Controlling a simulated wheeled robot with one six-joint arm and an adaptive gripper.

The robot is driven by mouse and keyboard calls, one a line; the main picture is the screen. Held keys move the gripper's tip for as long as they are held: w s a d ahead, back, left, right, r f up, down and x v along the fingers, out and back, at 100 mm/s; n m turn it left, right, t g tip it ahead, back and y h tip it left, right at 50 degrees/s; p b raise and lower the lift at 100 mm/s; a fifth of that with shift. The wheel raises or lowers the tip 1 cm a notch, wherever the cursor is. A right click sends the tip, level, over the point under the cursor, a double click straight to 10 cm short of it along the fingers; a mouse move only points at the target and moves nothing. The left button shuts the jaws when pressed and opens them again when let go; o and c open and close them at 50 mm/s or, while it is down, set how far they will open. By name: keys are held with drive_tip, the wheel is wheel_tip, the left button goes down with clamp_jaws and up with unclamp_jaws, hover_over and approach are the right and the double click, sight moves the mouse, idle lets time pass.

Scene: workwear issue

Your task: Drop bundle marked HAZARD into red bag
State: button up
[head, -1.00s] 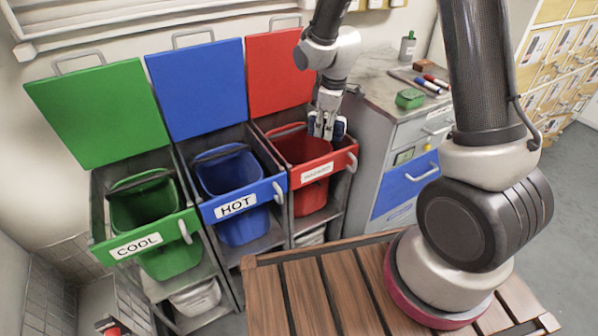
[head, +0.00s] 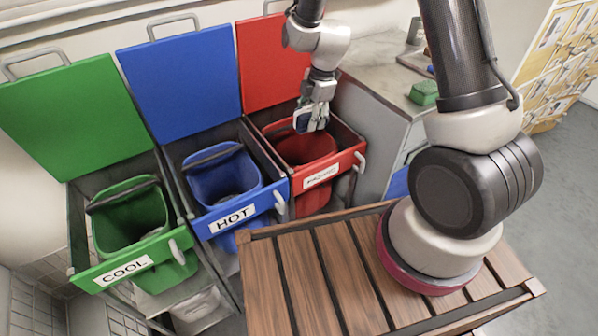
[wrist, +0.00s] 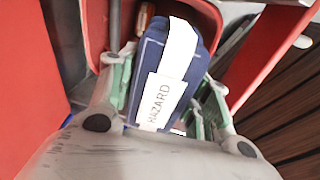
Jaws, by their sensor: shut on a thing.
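The bundle (wrist: 152,50) is dark blue with a white band and a label reading HAZARD. My gripper (wrist: 163,95) is shut on it, with a finger on each side. In the head view my gripper (head: 312,117) points down over the red bag (head: 305,150), and part of the blue bundle (head: 301,121) shows between the fingers. The red bag hangs in the pulled-out red drawer (head: 330,172), whose front label reads HAZARD. In the wrist view the bag's red rim (wrist: 212,18) lies beyond the bundle. The bag's bottom is mostly hidden.
To the left stand the blue HOT bag (head: 222,180) and green COOL bag (head: 130,218), both drawers open with raised lids. A grey cabinet (head: 372,125) with a green item (head: 424,93) on top stands right. A slatted wooden surface (head: 310,280) is in front.

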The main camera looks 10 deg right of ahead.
drive_tip(key=shift+f, duration=0.95)
drive_tip(key=o, duration=1.2)
drive_tip(key=r, duration=0.4)
drive_tip(key=s+d+r, duration=0.1)
drive_tip(key=r, duration=0.7)
drive_tip(key=shift+s+d, duration=0.2)
drive_tip(key=shift+d, duration=0.05)
drive_tip(key=shift+f, duration=0.1)
